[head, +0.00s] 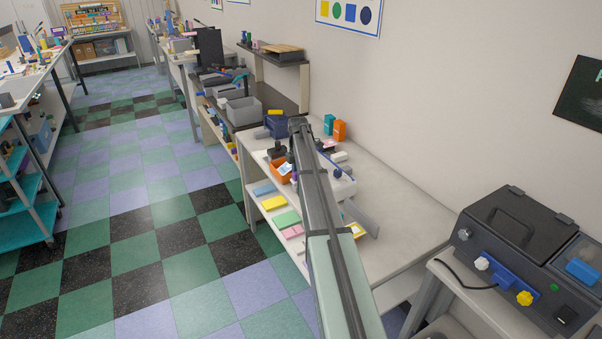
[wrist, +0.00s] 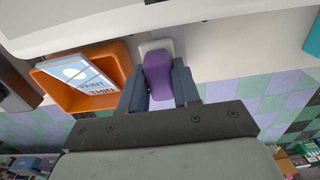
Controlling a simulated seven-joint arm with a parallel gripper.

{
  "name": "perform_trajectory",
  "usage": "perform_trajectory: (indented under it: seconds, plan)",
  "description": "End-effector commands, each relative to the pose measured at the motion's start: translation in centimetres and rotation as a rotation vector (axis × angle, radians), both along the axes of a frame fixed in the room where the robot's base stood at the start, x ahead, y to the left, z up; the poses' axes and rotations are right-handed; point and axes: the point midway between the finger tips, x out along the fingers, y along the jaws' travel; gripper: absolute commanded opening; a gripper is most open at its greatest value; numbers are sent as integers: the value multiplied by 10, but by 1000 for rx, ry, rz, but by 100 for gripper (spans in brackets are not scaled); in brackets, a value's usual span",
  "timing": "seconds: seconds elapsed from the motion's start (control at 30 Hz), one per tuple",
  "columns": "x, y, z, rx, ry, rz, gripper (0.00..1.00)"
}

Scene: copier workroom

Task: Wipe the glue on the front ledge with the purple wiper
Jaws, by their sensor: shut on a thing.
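My gripper (wrist: 160,85) is shut on the purple wiper (wrist: 158,72), with one blue-grey finger on each side of it. The wiper's pale grey-white pad end (wrist: 155,45) points away from the gripper, over a pale grey ledge (wrist: 225,35) beside the table edge. I cannot tell whether the pad touches the ledge. No glue can be made out; the wiper and gripper may hide it. In the head view, my arm covers most of the gripper and the ledge area.
An orange bin (wrist: 112,58) holding a blue-and-white packet (wrist: 80,78) stands close to the gripper's left in the wrist view. The worktable (head: 400,215) is bare toward the right.

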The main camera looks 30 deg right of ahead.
Motion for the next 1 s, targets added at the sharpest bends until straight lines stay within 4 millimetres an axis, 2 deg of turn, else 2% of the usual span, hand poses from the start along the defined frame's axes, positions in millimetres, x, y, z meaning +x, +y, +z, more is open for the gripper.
perform_trajectory:
  seconds: [0.1, 0.37, 0.7, 1.0]
  plan:
    - [-1, 10, 0, 1, 0, 0, 7]
    - [0, 10, 0, 1, 0, 0, 7]
    - [1, -14, 0, 1, 0, -1, 7]
    - [0, -13, 0, 0, 0, 0, 7]
